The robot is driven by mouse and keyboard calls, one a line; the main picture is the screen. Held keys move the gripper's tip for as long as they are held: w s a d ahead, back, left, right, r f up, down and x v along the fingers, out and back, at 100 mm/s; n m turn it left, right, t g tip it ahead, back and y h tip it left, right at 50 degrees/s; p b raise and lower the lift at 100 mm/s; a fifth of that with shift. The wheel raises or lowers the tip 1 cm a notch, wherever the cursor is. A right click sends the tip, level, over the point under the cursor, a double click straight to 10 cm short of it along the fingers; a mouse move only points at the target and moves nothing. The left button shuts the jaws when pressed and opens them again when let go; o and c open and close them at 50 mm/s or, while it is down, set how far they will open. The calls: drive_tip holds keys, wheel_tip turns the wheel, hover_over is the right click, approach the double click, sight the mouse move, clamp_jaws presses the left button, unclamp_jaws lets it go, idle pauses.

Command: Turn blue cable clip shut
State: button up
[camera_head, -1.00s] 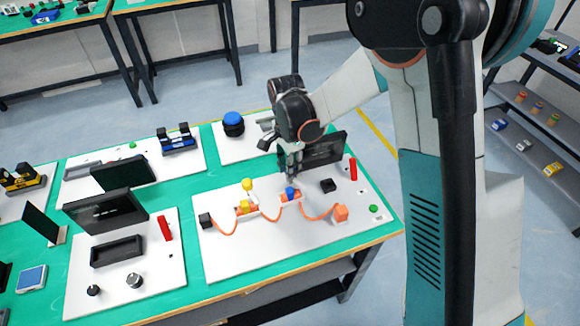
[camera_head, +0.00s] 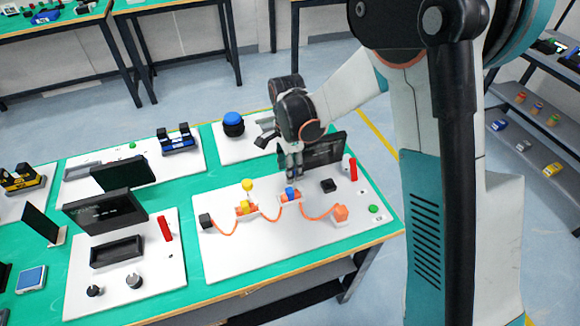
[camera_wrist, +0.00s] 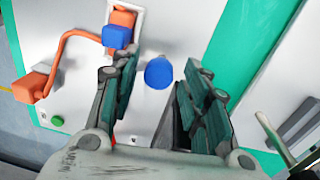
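The blue cable clip (camera_head: 291,196) sits on the white board, an orange base with a blue block on top and an orange cable running through its row. In the wrist view the clip's blue block (camera_wrist: 117,37) is at the upper left. A rounded blue knob (camera_wrist: 159,73) shows nearer to me, beside that block; how it joins the clip is unclear. My gripper (camera_head: 293,172) points down just behind the clip. In the wrist view my gripper (camera_wrist: 158,85) is open, its fingers on either side of the knob with gaps visible. The head view does not show the knob clearly.
A yellow clip (camera_head: 246,208) with a raised yellow knob stands left of the blue one. An orange cable end (camera_head: 340,214), a black block (camera_head: 328,185) and a red piece (camera_head: 353,169) are to the right. A dark screen (camera_head: 327,149) stands close behind my gripper. The board's front is clear.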

drive_tip(key=shift+r, duration=0.15)
wheel_tip(320, 180, up, 12)
drive_tip(key=shift+w, duration=0.45)
drive_tip(key=shift+a, duration=0.1)
